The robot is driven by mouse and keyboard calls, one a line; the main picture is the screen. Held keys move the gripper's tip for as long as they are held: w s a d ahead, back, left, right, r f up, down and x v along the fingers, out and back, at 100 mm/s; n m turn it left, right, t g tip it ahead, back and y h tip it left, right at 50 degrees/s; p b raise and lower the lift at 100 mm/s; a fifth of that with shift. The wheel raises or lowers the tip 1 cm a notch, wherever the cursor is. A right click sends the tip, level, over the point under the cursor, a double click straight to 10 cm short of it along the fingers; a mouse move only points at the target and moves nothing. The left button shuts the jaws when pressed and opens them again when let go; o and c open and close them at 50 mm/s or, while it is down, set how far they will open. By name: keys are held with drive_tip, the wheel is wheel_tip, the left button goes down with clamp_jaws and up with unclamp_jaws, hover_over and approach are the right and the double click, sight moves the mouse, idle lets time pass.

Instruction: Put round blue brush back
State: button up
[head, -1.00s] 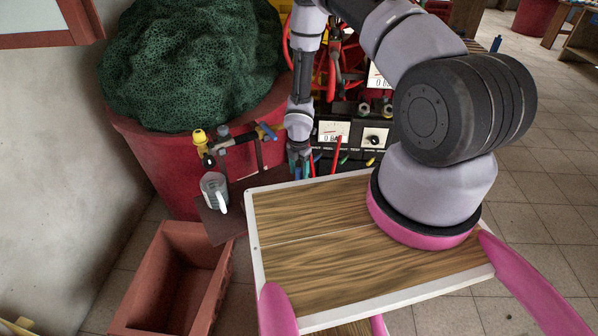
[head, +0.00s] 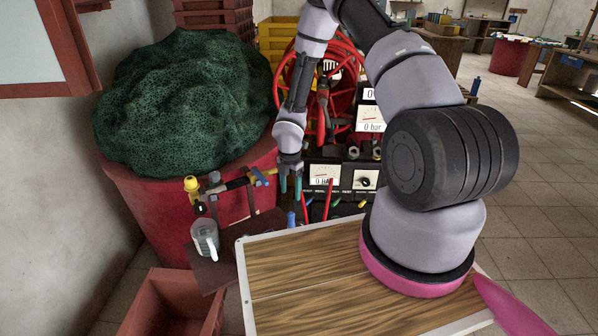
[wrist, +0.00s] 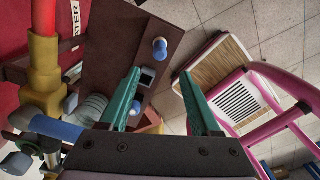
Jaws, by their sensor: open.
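My gripper (head: 291,190) points down with its two teal fingers apart and nothing between them; the wrist view shows it open too (wrist: 160,110). Below it, a short round blue piece (head: 291,219) stands at the right part of a dark brown board (head: 212,277). In the wrist view a round blue piece (wrist: 160,48) stands up from the brown board (wrist: 115,48), beyond the left fingertip, next to a square socket. A second blue round end (wrist: 136,108) shows by the left finger. I cannot tell for certain which is the round blue brush; bristles do not show.
A grey jug (head: 205,239) stands on the brown board beside yellow and blue pipe fittings (head: 228,185). A gauge panel (head: 340,177) with coloured leads is close behind my gripper. A red crate (head: 170,303) and a wood-topped surface (head: 300,275) lie in front.

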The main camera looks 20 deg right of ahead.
drive_tip(key=d+r+m+t+h, duration=0.1)
drive_tip(key=d+r+m, duration=0.25)
drive_tip(key=r, duration=0.75)
drive_tip(key=d+r+m+t, duration=0.15)
drive_tip(key=r+m, duration=0.35)
drive_tip(key=r, duration=0.5)
drive_tip(key=d+r+m+t+h, duration=0.1)
drive_tip(key=d+r+m, duration=0.3)
drive_tip(key=r, duration=0.7)
drive_tip(key=s+a+r+m+t+y, duration=0.3)
drive_tip(key=s+r+m+y, duration=0.1)
drive_tip(key=s+r+m, duration=1.3)
drive_tip(key=s+r, duration=0.4)
drive_tip(key=s, duration=0.1)
drive_tip(key=shift+s+a+t, duration=0.15)
drive_tip(key=shift+s+t, duration=0.05)
drive_tip(key=shift+t, duration=0.15)
